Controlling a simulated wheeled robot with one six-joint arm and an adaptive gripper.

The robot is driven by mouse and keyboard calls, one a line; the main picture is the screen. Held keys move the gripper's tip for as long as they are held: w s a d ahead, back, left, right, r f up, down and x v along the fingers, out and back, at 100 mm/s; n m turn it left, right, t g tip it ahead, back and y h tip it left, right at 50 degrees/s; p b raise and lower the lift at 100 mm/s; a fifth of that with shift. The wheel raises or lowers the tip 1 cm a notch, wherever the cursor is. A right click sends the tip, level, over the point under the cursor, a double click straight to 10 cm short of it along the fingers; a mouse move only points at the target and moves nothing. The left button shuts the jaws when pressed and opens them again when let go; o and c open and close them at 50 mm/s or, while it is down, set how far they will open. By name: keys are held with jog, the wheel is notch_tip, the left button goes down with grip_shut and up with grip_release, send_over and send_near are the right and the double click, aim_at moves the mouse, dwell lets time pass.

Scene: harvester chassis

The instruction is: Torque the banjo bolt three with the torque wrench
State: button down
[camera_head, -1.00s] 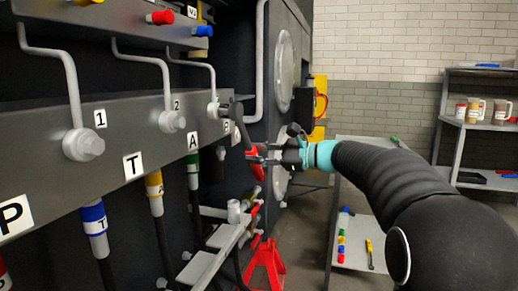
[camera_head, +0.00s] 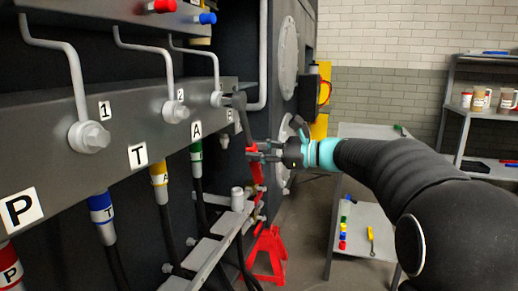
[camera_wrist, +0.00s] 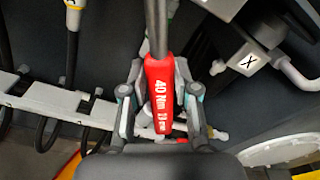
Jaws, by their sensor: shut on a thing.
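Banjo bolt three (camera_head: 216,99) sits at the right end of the grey manifold rail, on a grey pipe. The torque wrench (camera_head: 257,172) has a dark head and shaft and a red handle. Its head is up at bolt three; whether it is fully seated cannot be told. The handle hangs down and slightly right. My gripper (camera_head: 257,151) comes from the right and is shut around the wrench. In the wrist view the red handle (camera_wrist: 162,85), marked 40 Nm, lies between the two fingers. The wrench head is outside the wrist view.
Banjo bolts one (camera_head: 89,137) and two (camera_head: 175,110) are left along the rail. Labelled hoses hang below it. A grey step bracket (camera_head: 215,250) and red jack stand (camera_head: 267,250) are below the wrench. A cart (camera_head: 365,225) and shelf (camera_head: 480,120) stand right.

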jog(key=shift+w+r, duration=0.2)
dwell(0.3)
jog(key=shift+d, duration=0.25)
jog(key=v, duration=1)
jog(key=shift+d+f, duration=0.25)
jog(key=shift+f, duration=0.1)
dwell(0.3)
dwell(1.3)
